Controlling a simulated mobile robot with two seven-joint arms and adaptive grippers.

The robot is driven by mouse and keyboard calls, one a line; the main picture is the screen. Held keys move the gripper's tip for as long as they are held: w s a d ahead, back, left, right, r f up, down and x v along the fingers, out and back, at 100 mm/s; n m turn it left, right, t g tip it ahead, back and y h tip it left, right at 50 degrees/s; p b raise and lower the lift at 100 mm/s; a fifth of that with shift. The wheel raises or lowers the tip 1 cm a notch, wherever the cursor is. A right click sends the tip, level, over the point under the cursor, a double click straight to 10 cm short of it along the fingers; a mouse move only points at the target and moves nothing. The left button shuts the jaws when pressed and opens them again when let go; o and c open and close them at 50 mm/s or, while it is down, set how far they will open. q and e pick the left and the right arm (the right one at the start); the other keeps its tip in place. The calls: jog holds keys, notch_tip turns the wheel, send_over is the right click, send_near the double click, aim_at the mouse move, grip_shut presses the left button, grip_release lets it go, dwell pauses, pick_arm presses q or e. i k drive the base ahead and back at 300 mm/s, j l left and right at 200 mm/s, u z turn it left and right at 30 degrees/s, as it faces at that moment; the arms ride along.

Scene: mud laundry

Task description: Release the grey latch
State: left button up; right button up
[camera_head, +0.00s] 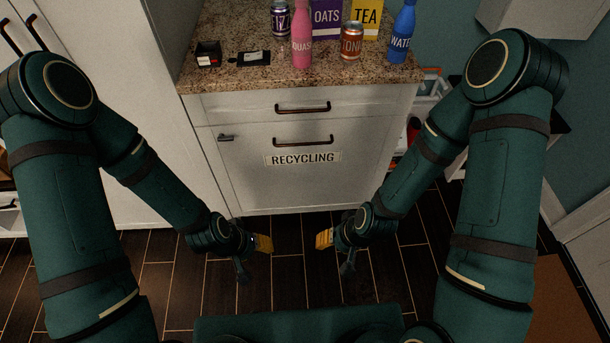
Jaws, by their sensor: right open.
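A small grey latch (225,138) sits at the upper left of the white recycling drawer front (270,190), beside a dark bar handle (303,140). A "RECYCLING" label (303,158) is below the handle. The drawer front looks closed. My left gripper (256,258) is open and empty, low in front of the cabinet, below the latch and apart from it. My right gripper (335,255) is open and empty, to the right of the left one and also apart from the cabinet.
A granite counter (225,77) holds a pink bottle (302,40), an orange can (351,42), a blue bottle (402,35), boxes and a small black item (208,54). A shallower drawer (255,107) is above. Dark tiled floor (287,270) between the grippers is clear.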

aim_at(221, 139)
jog(key=i+l+u, duration=0.15)
jog(key=i+l, duration=0.6)
jog(key=l, duration=0.1)
